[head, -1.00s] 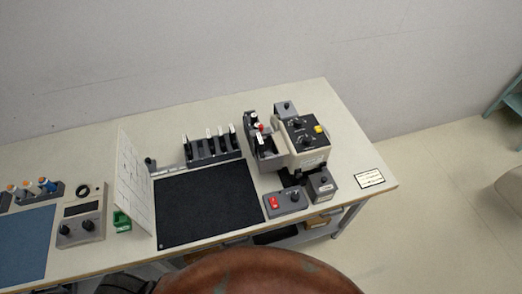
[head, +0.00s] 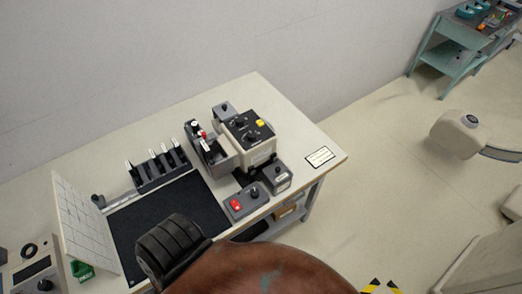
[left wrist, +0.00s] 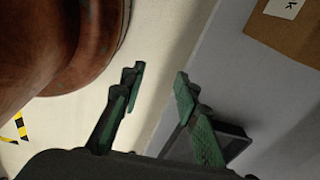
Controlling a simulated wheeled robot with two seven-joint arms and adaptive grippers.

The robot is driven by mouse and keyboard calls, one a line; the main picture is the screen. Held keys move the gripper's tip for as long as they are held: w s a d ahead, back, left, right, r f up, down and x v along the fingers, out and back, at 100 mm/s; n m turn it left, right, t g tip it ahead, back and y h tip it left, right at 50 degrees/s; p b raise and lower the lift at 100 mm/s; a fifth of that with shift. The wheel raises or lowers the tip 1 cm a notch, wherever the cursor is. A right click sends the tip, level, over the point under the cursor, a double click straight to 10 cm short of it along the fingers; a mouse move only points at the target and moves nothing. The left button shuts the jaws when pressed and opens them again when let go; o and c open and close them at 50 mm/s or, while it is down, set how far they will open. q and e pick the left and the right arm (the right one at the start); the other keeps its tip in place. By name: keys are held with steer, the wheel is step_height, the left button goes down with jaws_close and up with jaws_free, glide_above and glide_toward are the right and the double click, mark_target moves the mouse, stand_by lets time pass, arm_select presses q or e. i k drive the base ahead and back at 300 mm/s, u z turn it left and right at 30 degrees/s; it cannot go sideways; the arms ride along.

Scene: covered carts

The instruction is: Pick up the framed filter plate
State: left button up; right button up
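I cannot pick out a framed filter plate for certain in either view. A white gridded panel (head: 85,225) stands upright at the left of the dark mat on the bench; I cannot tell whether it is that plate. My left gripper (left wrist: 158,78) shows in the left wrist view with its green-padded fingers apart and nothing between them. It is beside a grey surface, with pale floor behind it. My right gripper is in neither view.
The bench (head: 316,138) holds a dark mat (head: 150,218), a slotted rack (head: 158,170) and a knobbed device (head: 245,135). A teal cart (head: 436,58) with items stands far right. Open floor (head: 375,170) lies right of the bench. A brown box (left wrist: 300,35) shows in the left wrist view.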

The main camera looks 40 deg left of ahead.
mark_target(207, 151)
steer(key=z, duration=0.55)
steer(key=i, duration=1.2)
steer(key=u, duration=2.6)
